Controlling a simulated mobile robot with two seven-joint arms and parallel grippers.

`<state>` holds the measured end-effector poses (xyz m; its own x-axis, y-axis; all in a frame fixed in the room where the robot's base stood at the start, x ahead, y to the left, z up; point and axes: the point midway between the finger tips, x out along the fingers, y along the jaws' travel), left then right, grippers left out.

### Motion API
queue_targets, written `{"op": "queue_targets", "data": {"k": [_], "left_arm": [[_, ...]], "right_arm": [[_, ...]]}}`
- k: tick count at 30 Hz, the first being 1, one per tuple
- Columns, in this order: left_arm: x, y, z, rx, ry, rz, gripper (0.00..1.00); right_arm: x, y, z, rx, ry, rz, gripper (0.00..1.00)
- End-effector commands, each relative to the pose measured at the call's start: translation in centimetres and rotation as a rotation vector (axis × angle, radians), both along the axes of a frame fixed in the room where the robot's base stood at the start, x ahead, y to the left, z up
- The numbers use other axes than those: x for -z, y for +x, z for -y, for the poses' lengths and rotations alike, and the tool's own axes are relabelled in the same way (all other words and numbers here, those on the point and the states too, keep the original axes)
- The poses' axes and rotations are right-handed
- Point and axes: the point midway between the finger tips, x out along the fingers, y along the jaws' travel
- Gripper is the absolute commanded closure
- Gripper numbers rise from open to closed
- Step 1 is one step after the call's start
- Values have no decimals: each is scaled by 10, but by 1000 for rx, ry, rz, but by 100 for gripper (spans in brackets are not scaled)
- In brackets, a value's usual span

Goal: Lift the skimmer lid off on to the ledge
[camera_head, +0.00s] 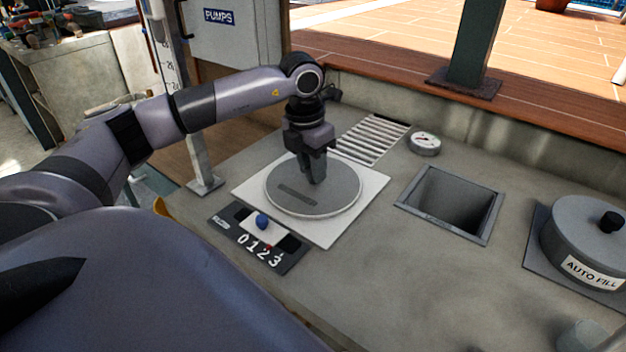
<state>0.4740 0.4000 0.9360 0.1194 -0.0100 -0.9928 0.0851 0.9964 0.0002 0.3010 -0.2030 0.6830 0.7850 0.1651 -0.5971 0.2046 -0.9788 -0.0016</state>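The skimmer lid (345,194) is a round grey disc with a dark slot. It sits flat in a pale square frame (368,196) on the grey deck, in the middle of the view. My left gripper (317,178) points down over the far part of the lid, its fingertips at or just above the surface. The fingers overlap from this angle, so I cannot tell their gap, nor whether they touch the lid. My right gripper is not in view.
A square open pit (450,203) lies right of the lid, with a round gauge (424,143) and slatted grate (370,140) behind. The AUTO FILL canister (585,245) stands far right. A number panel (262,238) lies in front. A wooden ledge (400,88) runs behind.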

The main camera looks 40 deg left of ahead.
Motion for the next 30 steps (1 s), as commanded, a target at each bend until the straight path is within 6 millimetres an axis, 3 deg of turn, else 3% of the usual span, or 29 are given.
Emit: {"op": "queue_targets", "data": {"k": [10,21,30], "left_arm": [[-8,1,0,0,0,5,100],[-77,1,1,1,-2,8,100],[-101,0,0,1,-1,2,100]], "right_arm": [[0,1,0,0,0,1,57],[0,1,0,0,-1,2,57],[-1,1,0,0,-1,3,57]]}}
